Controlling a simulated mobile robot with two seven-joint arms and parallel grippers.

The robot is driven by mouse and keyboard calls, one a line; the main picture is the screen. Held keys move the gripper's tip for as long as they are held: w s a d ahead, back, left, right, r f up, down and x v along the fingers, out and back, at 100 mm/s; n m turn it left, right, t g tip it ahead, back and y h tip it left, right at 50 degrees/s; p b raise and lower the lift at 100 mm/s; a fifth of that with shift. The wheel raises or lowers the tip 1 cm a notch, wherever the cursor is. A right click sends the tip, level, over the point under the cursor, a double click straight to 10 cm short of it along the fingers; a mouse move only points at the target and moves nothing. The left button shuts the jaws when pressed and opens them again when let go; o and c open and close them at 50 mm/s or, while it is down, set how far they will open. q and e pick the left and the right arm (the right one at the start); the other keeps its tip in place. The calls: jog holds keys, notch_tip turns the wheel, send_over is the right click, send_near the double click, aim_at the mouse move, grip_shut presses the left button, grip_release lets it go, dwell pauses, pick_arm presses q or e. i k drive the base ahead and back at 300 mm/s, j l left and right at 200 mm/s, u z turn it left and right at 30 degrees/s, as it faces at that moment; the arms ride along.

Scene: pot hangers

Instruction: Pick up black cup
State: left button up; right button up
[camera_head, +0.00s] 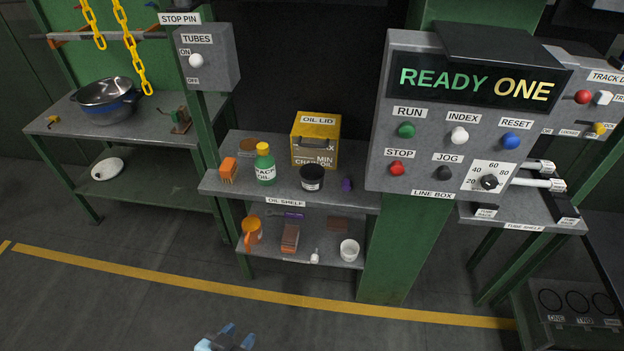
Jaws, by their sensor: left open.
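The black cup (312,179) stands upright on the upper oil shelf (215,184), near its front edge. It has a light band with small writing. A green bottle (265,166) with a yellow cap stands to its left, and a small purple item (347,184) lies to its right. My left gripper (236,334) shows at the bottom edge of the view. It is open and empty, well short of the shelf and lower in the picture. My right gripper is not in view.
A yellow oil box (316,140) stands behind the cup. An orange item (228,170) sits left of the bottle. The lower shelf holds an orange jug (252,231) and a white cup (349,250). The line box (430,120) juts out at right. The floor in front is clear.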

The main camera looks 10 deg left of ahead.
aim_at(312, 174)
jog(key=i+j, duration=0.15)
jog(key=j, duration=0.3)
jog(key=i+j+z, duration=0.15)
jog(key=j, duration=0.3)
jog(key=i+j, duration=0.1)
jog(key=j, duration=0.35)
jog(key=i+j+z, duration=0.15)
jog(key=j, duration=0.3)
jog(key=i+j, duration=0.1)
jog(key=j, duration=0.35)
